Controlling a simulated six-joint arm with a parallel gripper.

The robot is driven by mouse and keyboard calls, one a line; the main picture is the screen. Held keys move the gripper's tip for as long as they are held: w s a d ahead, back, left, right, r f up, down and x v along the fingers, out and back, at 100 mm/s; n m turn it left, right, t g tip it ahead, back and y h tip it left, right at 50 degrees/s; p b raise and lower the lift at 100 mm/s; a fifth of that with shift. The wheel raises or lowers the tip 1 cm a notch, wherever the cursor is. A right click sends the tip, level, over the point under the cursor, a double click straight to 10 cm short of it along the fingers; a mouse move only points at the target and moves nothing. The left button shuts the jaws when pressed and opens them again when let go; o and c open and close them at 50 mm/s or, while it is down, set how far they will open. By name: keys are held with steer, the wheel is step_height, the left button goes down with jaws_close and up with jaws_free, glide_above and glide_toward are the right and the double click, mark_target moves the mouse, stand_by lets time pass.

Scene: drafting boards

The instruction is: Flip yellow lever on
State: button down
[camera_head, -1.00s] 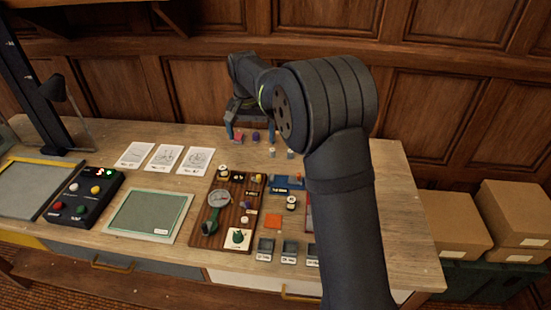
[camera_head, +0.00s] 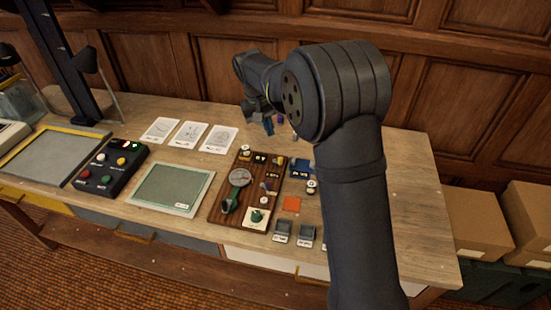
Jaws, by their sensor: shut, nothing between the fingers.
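A dark wooden control board (camera_head: 222,193) lies on the table, with a round gauge, a green knob on a white plate and several small controls. Small yellow parts show beside black labels near its top edge, one of them at the upper left (camera_head: 245,156). They are too small to tell which is the yellow lever or how it is set. My gripper (camera_head: 268,127) is above the table behind the board's top edge, apart from it. Its fingers are together and hold nothing.
A black button box (camera_head: 110,168), a green mat panel (camera_head: 170,187) and several white cards (camera_head: 190,134) lie to the left. An orange square (camera_head: 291,204) and small grey bins (camera_head: 282,230) are right of the board. Cardboard boxes (camera_head: 484,222) stand at the right.

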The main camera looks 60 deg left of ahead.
mark_target(279, 163)
steer(key=s+f+n+t, duration=0.2)
steer(key=s+n, duration=0.1)
steer(key=n, duration=0.4)
steer(key=s+d+f+n+t+y, duration=0.1)
steer(key=s+n, duration=0.3)
steer(key=n, duration=0.4)
steer(key=s+f+n+t, duration=0.3)
steer(key=n, duration=0.4)
steer(key=shift+s+d+f+t+y, duration=0.3)
steer(key=shift+d+f+y, duration=0.05)
steer(key=shift+y, duration=0.05)
steer(key=x, duration=1)
steer(key=shift+d+f, duration=0.1)
steer(key=w, duration=0.2)
steer(key=shift+w, duration=0.25)
steer(key=shift+w+a, duration=0.25)
steer(key=shift+w, duration=0.45)
steer(key=shift+n, duration=0.4)
steer(key=shift+w+d+n+y, duration=0.1)
steer(key=shift+n+y, duration=0.4)
